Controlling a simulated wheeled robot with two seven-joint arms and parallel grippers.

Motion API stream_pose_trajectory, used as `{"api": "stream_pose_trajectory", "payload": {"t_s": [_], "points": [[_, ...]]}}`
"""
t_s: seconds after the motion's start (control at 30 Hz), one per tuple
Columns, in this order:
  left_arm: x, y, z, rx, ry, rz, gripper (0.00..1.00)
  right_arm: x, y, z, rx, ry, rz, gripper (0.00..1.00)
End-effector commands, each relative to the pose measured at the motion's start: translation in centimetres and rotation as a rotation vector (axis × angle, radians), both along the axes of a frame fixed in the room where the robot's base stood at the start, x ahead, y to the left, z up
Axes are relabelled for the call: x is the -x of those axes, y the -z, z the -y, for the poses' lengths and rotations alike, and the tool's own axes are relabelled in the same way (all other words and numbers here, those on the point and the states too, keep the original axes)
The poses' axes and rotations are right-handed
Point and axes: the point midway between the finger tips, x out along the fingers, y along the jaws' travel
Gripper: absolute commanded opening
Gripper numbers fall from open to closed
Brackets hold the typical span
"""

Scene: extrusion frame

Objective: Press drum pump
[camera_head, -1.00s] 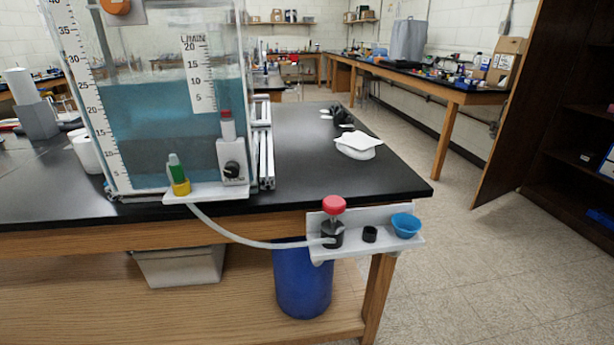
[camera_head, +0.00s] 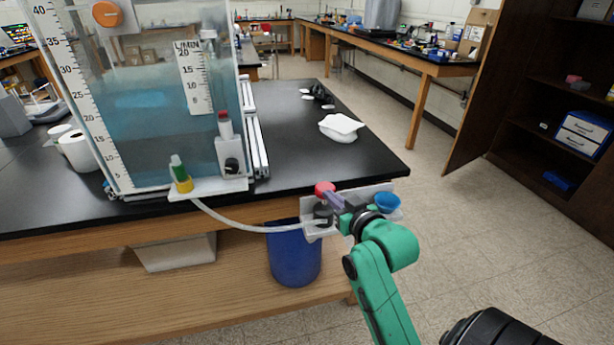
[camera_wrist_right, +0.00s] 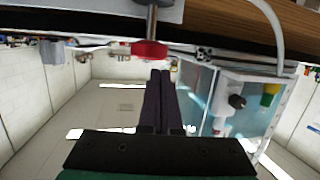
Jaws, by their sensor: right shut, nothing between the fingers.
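The drum pump has a red knob (camera_head: 324,187) on a black body (camera_head: 322,214), held on a white shelf at the table's front edge. The blue drum (camera_head: 294,262) stands below it, its top partly hidden by the shelf. My right gripper (camera_head: 331,199) is shut and empty, its fingertips close beside the red knob on its right. In the right wrist view, which is upside down, the knob (camera_wrist_right: 150,50) is just beyond the shut fingertips (camera_wrist_right: 160,72). I cannot tell whether they touch. My left gripper is not in view.
A clear water tank (camera_head: 150,140) with scales stands on the black table (camera_head: 290,130). A pale hose (camera_head: 245,224) runs from the tank's fitting to the pump. A blue cup (camera_head: 387,201) sits on the shelf right of my gripper. Open floor lies to the right.

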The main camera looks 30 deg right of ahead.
Motion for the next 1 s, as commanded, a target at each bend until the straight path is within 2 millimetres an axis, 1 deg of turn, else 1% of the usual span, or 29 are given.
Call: {"api": "stream_pose_trajectory", "payload": {"t_s": [0.03, 0.07, 0.1, 0.17, 0.47, 0.57, 0.67, 1.0], "points": [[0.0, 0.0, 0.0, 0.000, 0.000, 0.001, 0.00, -0.1, -1.4, 0.7, 0.003, 0.016, 0.048, 0.00], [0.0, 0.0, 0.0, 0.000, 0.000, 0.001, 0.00, -0.1, -2.1, 1.0, 0.005, 0.022, 0.073, 0.00], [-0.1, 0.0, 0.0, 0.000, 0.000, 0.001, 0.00, 0.0, -2.7, 1.3, 0.006, 0.028, 0.095, 0.00], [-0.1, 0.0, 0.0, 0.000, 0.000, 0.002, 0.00, 0.0, -3.2, 1.5, 0.008, 0.032, 0.114, 0.00], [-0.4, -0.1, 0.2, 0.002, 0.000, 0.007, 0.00, -0.1, -3.3, 1.5, 0.008, 0.034, 0.118, 0.00], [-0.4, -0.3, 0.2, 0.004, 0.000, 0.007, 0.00, -0.7, -3.3, 1.6, 0.008, 0.034, 0.118, 0.00], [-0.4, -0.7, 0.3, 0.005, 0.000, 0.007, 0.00, -2.2, -3.2, 1.9, 0.007, 0.034, 0.118, 0.00], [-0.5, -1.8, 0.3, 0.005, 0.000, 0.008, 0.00, -9.0, -2.4, 3.1, 0.008, 0.034, 0.117, 0.00]]}}
